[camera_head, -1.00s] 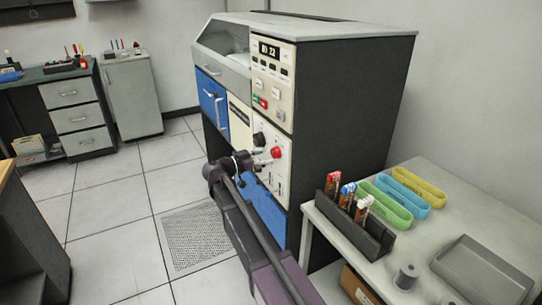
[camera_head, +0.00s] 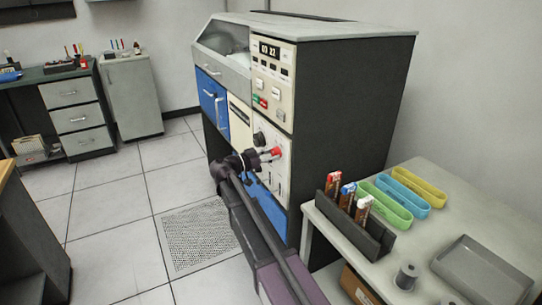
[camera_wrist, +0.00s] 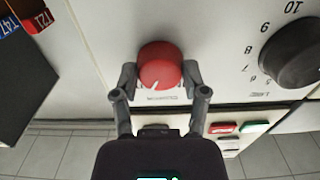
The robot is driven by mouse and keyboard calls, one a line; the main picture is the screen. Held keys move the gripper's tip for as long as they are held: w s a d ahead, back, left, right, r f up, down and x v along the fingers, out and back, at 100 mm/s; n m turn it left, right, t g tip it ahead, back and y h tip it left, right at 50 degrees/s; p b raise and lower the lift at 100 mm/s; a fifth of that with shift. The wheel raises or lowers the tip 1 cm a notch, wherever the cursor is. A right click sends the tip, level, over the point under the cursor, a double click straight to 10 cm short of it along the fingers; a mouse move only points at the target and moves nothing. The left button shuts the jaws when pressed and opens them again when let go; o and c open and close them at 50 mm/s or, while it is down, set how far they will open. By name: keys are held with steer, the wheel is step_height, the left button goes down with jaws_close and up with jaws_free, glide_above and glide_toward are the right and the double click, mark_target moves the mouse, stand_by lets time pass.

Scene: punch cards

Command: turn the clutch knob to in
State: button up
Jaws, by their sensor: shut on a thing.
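The clutch knob is the round red knob (camera_wrist: 161,66) on the pale machine panel, and it also shows in the head view (camera_head: 276,152). A white pointer line on it runs toward the lower left in the wrist view. Lettering beneath it is partly hidden and too small to read surely. My gripper (camera_wrist: 160,76) has one finger on each side of the knob and is shut on it. In the head view my gripper (camera_head: 265,157) reaches the panel from the left and hides part of it.
A large black numbered dial (camera_wrist: 292,52) sits right of the red knob in the wrist view. Coloured buttons (camera_wrist: 222,128) lie below. In the head view, a side table (camera_head: 445,215) with a dark card rack (camera_head: 345,225) and coloured trays stands right of the machine.

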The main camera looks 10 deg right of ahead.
steer(key=shift+d+n, duration=0.1)
steer(key=shift+n, duration=0.2)
steer(key=n, duration=1.1)
steer(key=shift+s, duration=0.1)
steer(key=shift+n, duration=0.3)
stand_by(0.4)
steer(key=o, duration=1.2)
steer(key=shift+d, duration=0.1)
steer(key=shift+c, duration=0.2)
steer(key=v, duration=1.2)
steer(key=shift+r, duration=0.1)
